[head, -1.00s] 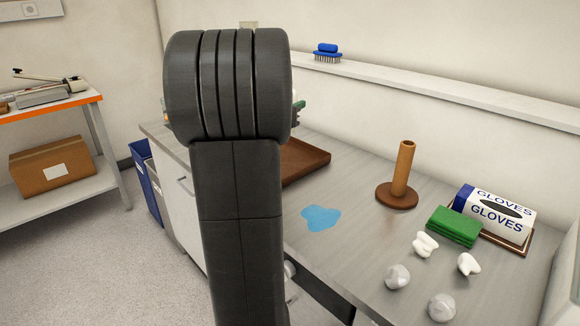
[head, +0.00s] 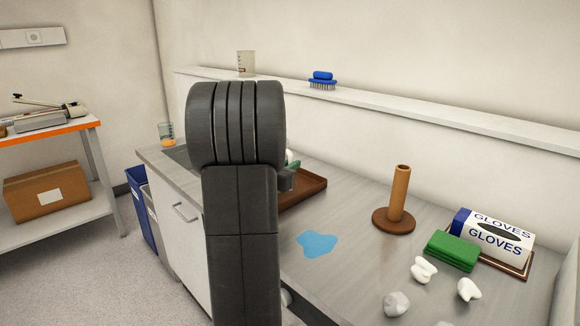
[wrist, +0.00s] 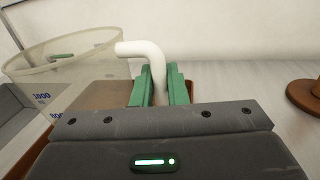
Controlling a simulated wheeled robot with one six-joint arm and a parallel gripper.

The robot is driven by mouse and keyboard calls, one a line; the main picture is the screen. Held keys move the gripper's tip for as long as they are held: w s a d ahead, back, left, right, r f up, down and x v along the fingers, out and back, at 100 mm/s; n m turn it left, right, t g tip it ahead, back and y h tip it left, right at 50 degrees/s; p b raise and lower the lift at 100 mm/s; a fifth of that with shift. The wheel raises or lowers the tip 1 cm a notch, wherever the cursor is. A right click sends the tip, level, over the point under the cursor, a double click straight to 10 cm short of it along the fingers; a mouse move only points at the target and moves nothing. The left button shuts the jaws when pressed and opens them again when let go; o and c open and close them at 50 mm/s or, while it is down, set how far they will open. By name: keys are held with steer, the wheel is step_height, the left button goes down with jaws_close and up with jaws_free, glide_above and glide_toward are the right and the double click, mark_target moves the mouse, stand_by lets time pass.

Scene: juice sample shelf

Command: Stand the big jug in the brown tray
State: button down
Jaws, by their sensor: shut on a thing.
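The big jug (wrist: 75,62) is a clear vessel with blue volume marks and a white handle (wrist: 146,52), at the left of the wrist view. My gripper (wrist: 160,82) has green fingers shut on that handle. The jug looks upright. The brown tray (head: 303,195) lies on the bench, partly hidden behind my arm in the head view. In the wrist view, brown tray surface shows through and beside the jug. I cannot tell whether the jug's base touches the tray. In the head view my arm hides most of the jug.
A blue puddle-shaped patch (head: 317,244) lies before the tray. A brown post on a round base (head: 396,208), a green pad (head: 452,250), a glove box (head: 494,236) and crumpled white pieces occupy the right. A small beaker with orange contents (head: 166,134) stands at the bench's far left.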

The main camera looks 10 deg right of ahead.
steer(key=shift+f, duration=0.2)
steer(key=c, duration=1.4)
jaws_free()
steer(key=shift+c, duration=0.2)
steer(key=shift+r, duration=0.2)
steer(key=v, duration=1.2)
